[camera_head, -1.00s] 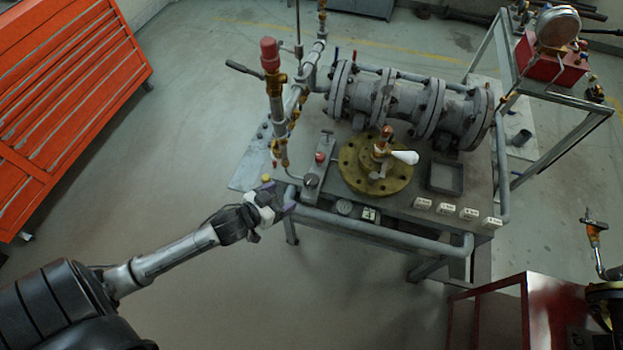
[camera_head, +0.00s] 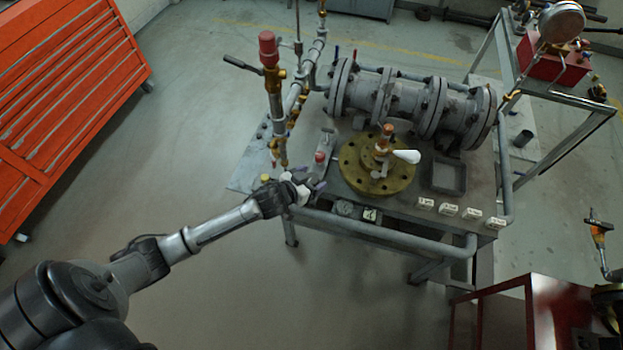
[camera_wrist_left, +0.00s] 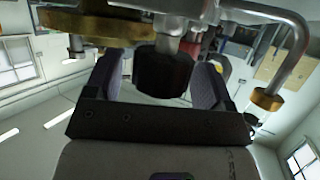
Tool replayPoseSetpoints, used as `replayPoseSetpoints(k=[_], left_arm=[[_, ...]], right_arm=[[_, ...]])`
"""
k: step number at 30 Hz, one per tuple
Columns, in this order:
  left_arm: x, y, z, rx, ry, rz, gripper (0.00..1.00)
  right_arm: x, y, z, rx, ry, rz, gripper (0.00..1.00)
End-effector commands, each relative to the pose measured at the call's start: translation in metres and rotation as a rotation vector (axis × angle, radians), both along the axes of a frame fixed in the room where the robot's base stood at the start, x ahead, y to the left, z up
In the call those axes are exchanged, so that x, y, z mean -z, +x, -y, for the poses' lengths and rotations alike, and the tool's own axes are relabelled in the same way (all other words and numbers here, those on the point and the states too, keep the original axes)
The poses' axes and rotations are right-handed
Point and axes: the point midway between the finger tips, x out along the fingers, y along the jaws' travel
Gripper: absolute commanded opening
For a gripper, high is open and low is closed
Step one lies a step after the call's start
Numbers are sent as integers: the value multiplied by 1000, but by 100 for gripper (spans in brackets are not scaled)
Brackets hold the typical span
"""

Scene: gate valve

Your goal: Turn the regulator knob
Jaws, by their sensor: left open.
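A black ridged knob (camera_wrist_left: 163,72), which looks like the regulator knob, is between the two fingers of my left gripper (camera_wrist_left: 159,70) in the left wrist view. The fingers are open, one on each side of the knob. I cannot tell whether either finger touches it. In the head view my left gripper (camera_head: 308,188) is at the front left corner of the valve table (camera_head: 405,205). The knob cannot be made out there, hidden at or behind the gripper. My right gripper is not in view.
A brass flange (camera_head: 350,178) with a white-handled valve stands right of my gripper. A vertical pipe with a red cap (camera_head: 268,48) rises behind it. A grey rail (camera_head: 390,236) runs along the table front. A red cabinet (camera_head: 515,320) is lower right.

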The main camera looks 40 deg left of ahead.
Motion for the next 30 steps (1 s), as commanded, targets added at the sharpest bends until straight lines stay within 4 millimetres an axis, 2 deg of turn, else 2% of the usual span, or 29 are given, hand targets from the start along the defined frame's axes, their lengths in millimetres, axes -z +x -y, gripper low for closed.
replayPoseSetpoints(k=[10,25,30], left_arm=[[1,2,0,0,0,-1,76],[1,2,0,0,0,-1,29],[-1,3,0,34,4,-3,27]], right_arm=[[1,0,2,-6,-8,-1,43],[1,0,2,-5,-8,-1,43],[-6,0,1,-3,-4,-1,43]])
